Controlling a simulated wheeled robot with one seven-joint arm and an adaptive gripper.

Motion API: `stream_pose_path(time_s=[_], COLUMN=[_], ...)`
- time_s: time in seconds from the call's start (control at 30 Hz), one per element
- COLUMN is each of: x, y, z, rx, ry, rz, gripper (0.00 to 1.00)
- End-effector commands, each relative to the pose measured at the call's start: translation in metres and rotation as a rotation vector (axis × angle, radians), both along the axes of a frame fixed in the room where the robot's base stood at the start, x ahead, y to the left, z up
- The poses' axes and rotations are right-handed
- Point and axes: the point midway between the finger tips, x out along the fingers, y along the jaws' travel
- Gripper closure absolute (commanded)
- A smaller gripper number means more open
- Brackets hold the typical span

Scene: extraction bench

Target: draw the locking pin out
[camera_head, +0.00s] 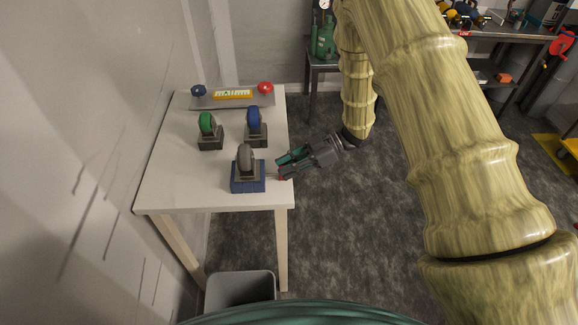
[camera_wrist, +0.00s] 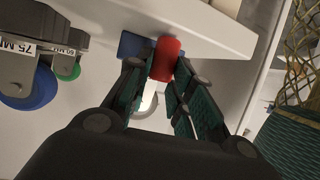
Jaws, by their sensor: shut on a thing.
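The locking pin shows as a red grip (camera_wrist: 167,58) between my fingertips in the wrist view. In the head view only a small red bit (camera_head: 281,177) shows at my gripper's tip. My gripper (camera_head: 281,168) is at the table's right edge, shut on the red grip. A blue block (camera_head: 248,187) holding a grey caster wheel (camera_head: 246,157) stands just left of it. Part of the blue block (camera_wrist: 131,45) shows beside the red grip in the wrist view. The pin's shaft is hidden, so I cannot tell whether it is inside the block.
A green caster (camera_head: 207,124) and a blue caster (camera_head: 256,121) stand farther back on the white table (camera_head: 170,190). Behind them is a panel (camera_head: 218,100) with a red and a blue knob. A grey bin (camera_head: 240,288) stands below. The floor right of the table is clear.

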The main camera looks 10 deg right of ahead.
Motion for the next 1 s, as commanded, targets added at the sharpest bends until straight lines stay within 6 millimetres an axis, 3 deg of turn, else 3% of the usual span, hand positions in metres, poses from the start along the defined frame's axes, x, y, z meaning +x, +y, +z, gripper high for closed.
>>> stream_pose_path(time_s=[0.03, 0.13, 0.53, 0.67, 1.0], x=[0.0, 0.0, 0.001, 0.002, 0.006], y=[-0.003, -0.003, -0.005, -0.019, -0.075], z=[0.0, 0.0, 0.002, 0.008, 0.031], rx=[-0.003, -0.002, -0.001, 0.0, -0.001], ry=[0.0, 0.0, 0.0, -0.001, -0.001], rz=[-0.002, -0.002, -0.001, -0.003, -0.003], gripper=[0.72, 0.56, 0.56, 0.56, 0.56])
